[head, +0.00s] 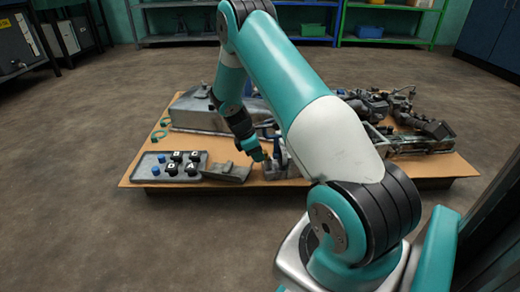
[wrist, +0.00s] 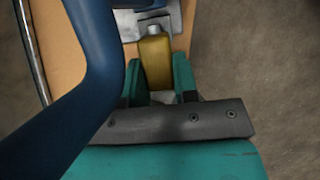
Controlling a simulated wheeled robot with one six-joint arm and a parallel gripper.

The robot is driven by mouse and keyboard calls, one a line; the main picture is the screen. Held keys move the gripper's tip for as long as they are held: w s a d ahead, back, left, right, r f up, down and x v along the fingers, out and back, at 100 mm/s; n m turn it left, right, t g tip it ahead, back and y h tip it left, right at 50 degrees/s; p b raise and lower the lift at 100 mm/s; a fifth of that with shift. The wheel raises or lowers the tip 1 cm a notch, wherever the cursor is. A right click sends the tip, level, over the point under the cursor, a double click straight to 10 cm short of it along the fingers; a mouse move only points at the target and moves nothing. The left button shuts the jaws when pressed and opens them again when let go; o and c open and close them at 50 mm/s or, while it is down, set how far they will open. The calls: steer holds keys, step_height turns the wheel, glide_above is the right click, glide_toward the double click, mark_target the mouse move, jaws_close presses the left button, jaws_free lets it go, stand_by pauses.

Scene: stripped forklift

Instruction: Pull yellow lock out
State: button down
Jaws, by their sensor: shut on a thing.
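In the wrist view the yellow lock (wrist: 155,62) is a yellow block with a grey metal top end. My gripper (wrist: 159,82) has its two teal fingers on either side of the block and is shut on it. The far end of the lock meets a light metal part (wrist: 158,14). I cannot tell how far the lock sits inside that part. In the head view my gripper (head: 257,156) points down at the metal parts near the front middle of the low wooden platform. The lock is too small or hidden to make out there.
A blue curved bar (wrist: 90,85) passes close to the left of my gripper in the wrist view. On the platform (head: 330,184) are a grey tray (head: 222,178) with lettered black knobs, a grey metal housing (head: 190,108) and dark machine parts (head: 435,128) at right.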

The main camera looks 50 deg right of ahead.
steer(key=shift+w+a, duration=0.25)
steer(key=shift+a, duration=0.1)
steer(key=c, duration=0.9)
jaws_free()
steer(key=shift+a, duration=0.1)
steer(key=shift+r, duration=0.2)
steer(key=shift+p+v, duration=5.05)
steer(key=shift+v, duration=3.5)
steer(key=shift+a+f, duration=0.1)
